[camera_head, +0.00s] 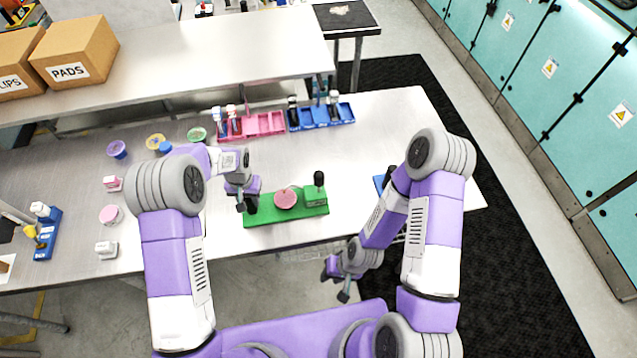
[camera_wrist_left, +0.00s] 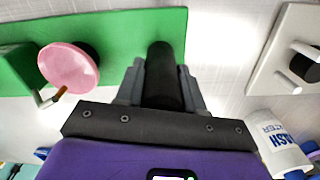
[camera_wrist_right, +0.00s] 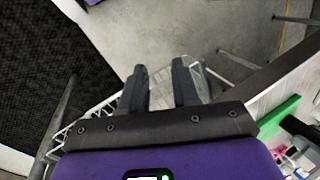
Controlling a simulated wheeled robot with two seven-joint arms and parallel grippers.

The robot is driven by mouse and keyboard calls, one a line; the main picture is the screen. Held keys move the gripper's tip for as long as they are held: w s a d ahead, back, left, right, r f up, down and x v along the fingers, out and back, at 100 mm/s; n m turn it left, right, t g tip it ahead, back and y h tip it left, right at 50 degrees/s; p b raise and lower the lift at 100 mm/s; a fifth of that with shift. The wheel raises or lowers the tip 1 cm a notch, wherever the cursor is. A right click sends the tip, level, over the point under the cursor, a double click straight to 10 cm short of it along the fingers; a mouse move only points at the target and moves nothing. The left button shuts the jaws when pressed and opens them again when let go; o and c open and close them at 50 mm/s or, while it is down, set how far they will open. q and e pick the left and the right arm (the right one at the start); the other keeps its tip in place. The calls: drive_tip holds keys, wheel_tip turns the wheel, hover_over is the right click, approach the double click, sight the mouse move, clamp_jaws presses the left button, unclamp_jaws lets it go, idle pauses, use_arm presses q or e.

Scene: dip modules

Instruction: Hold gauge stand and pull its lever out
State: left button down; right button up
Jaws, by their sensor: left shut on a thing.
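The gauge stand is a green base (camera_head: 300,212) with a round pink dial (camera_head: 286,198) in the middle and a black-topped post (camera_head: 319,180) at its right end. In the left wrist view the green base (camera_wrist_left: 150,22) and pink dial (camera_wrist_left: 68,68) show again, with a small orange-brown stick (camera_wrist_left: 58,95) at the dial's edge; I cannot tell if it is the lever. My left gripper (camera_head: 241,203) is shut on a black upright cylinder (camera_wrist_left: 163,75) at the base's left end. My right gripper (camera_head: 343,289) is open and empty, off the table's front edge; its fingers (camera_wrist_right: 160,88) stand apart.
A pink tray (camera_head: 262,124) and a blue tray (camera_head: 322,117) stand behind the stand. Small cups and blocks are at the left, with a blue holder (camera_head: 46,236). Another blue item (camera_head: 380,184) is partly hidden by my right arm. Bare table lies right of the stand.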

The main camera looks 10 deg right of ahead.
drive_tip(key=shift+f, duration=0.15)
drive_tip(key=c, duration=0.4)
drive_tip(key=shift+w+d+f+n+g+h, duration=0.15)
drive_tip(key=shift+w+d+n+g+h, duration=0.1)
drive_tip(key=shift+w+n+g+h, duration=0.35)
clamp_jaws()
drive_tip(key=w+r+n+h, duration=0.1)
drive_tip(key=w+r+h, duration=0.1)
drive_tip(key=w, duration=0.1)
drive_tip(key=w+a+r+t+h, duration=0.1)
drive_tip(key=w+r+h, duration=0.1)
drive_tip(key=w+r, duration=0.1)
drive_tip(key=w+r+n+t+h, duration=0.1)
drive_tip(key=w+r, duration=0.2)
drive_tip(key=w, duration=0.2)
drive_tip(key=shift+a+r+n+h, duration=0.15)
drive_tip(key=shift+r+n+h, duration=0.15)
drive_tip(key=shift+h, duration=0.1)
drive_tip(key=w+a+r+t, duration=0.2)
drive_tip(key=a+r, duration=0.2)
drive_tip(key=r, duration=0.4)
drive_tip(key=w+a+r+t+h, duration=0.1)
drive_tip(key=w+a+r+t, duration=0.1)
drive_tip(key=a+r, duration=0.3)
wheel_tip(320, 180, up, 4)
drive_tip(key=shift+w+a+f+n+t+h, duration=0.2)
drive_tip(key=shift+w+n+t+h, duration=0.1)
drive_tip(key=shift+w, duration=0.3)
